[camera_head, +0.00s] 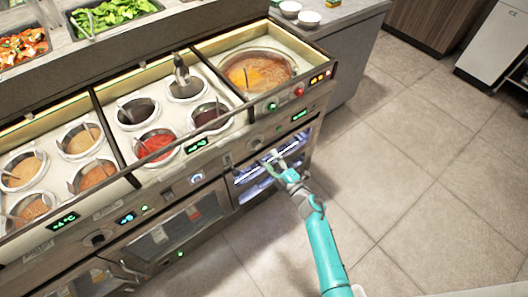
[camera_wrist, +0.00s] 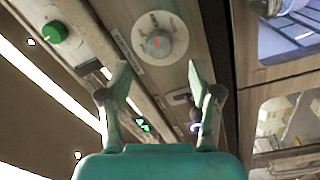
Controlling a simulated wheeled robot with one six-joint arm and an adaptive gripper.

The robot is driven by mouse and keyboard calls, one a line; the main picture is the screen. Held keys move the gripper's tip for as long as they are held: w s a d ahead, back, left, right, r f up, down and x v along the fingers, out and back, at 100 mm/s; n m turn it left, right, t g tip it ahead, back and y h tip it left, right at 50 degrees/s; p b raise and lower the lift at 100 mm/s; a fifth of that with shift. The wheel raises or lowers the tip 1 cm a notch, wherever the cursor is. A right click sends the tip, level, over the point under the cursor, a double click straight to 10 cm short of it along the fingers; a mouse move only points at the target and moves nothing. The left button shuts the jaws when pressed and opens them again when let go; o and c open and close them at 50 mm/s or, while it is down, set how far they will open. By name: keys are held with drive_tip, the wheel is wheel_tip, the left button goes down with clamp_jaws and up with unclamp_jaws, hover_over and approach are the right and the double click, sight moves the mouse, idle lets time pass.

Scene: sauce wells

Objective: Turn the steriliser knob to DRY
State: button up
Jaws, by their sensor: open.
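A round pale dial knob (camera_wrist: 158,40) with a red pointer mark and small lettering around it sits on the metal front panel in the wrist view. The lettering is too small to read, so its setting cannot be told. My gripper (camera_wrist: 158,76) is open, its two fingers apart and empty, with the knob beyond the gap between the fingertips. In the head view my gripper (camera_head: 274,158) is in front of the counter's right end, by a lit cabinet (camera_head: 246,176) with a bluish-violet glow. Contact with the knob is not seen.
A green knob (camera_wrist: 55,32) is on the panel at the upper left of the wrist view. Above the panel are sauce wells and a large soup pot (camera_head: 258,72). An oven door (camera_head: 176,226) is left of the lit cabinet. The tiled floor (camera_head: 420,180) at right is clear.

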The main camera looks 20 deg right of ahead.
drive_tip(key=v, duration=0.5)
idle(0.5)
drive_tip(key=s+a+r+m+h, duration=0.25)
drive_tip(key=s+m, duration=0.25)
drive_tip(key=s, duration=0.8)
drive_tip(key=s+a+r+m+h, duration=0.1)
drive_tip(key=s+r+m+h, duration=0.3)
drive_tip(key=s, duration=0.8)
drive_tip(key=s+r+m+g+y, duration=0.1)
drive_tip(key=s+r+m+g, duration=0.2)
drive_tip(key=s+r+m, duration=0.5)
drive_tip(key=s+r, duration=0.5)
drive_tip(key=s, duration=0.4)
drive_tip(key=shift+r, duration=0.2)
